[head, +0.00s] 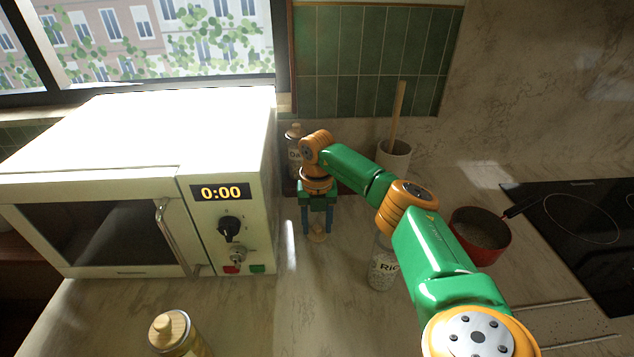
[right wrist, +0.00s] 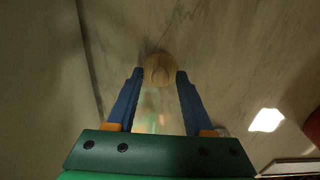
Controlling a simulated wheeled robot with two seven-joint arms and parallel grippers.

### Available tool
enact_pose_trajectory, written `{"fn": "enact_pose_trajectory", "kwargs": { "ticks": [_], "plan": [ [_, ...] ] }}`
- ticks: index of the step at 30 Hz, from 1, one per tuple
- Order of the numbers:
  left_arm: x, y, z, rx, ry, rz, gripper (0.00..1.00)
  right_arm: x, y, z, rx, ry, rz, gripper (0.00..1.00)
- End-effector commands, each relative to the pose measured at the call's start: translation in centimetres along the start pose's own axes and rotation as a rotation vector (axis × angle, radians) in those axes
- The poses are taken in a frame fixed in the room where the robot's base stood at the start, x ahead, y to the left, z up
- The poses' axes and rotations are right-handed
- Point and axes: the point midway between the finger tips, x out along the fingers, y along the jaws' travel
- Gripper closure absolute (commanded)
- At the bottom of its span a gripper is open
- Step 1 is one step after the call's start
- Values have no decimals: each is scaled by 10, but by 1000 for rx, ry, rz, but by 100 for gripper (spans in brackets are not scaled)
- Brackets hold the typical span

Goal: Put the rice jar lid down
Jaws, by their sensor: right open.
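The rice jar lid (head: 317,236), a small round wooden lid, appears to rest on the marble counter right of the microwave. It also shows in the right wrist view (right wrist: 158,66), just at the fingertips. My right gripper (head: 317,230) points down over it, open, with one blue finger on each side; in the right wrist view the fingertips (right wrist: 159,75) seem slightly apart from the lid. My left gripper is not in view.
A white microwave (head: 225,180) stands close on the left. A wooden-lidded jar (head: 174,332) is in front. Another jar (head: 294,150) and a utensil crock (head: 394,160) stand behind. A red saucepan (head: 481,238) sits right, near the black hob (head: 590,225). Counter in front of the gripper is clear.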

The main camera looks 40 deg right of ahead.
Motion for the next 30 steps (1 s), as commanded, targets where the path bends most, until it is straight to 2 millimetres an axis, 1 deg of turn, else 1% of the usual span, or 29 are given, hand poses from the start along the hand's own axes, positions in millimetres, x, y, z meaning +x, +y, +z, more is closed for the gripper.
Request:
{"fn": "enact_pose_trajectory", "kwargs": {
  "ticks": [1,2,5,9,12,15,18,20,30],
  "plan": [
    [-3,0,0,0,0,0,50,-5,0,0,0,-1,1,48],
    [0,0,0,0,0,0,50,-7,0,1,0,-3,2,48],
    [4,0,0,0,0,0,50,-25,1,1,0,-5,4,48],
    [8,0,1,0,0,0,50,-63,1,1,0,-5,5,48],
    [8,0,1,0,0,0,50,-91,1,1,0,-5,5,48],
    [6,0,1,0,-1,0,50,-111,1,1,1,-3,3,48],
    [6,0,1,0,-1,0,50,-120,0,0,0,0,1,48],
    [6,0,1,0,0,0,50,-123,0,0,0,0,0,48],
    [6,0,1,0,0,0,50,-123,0,0,0,0,0,48]
  ]
}}
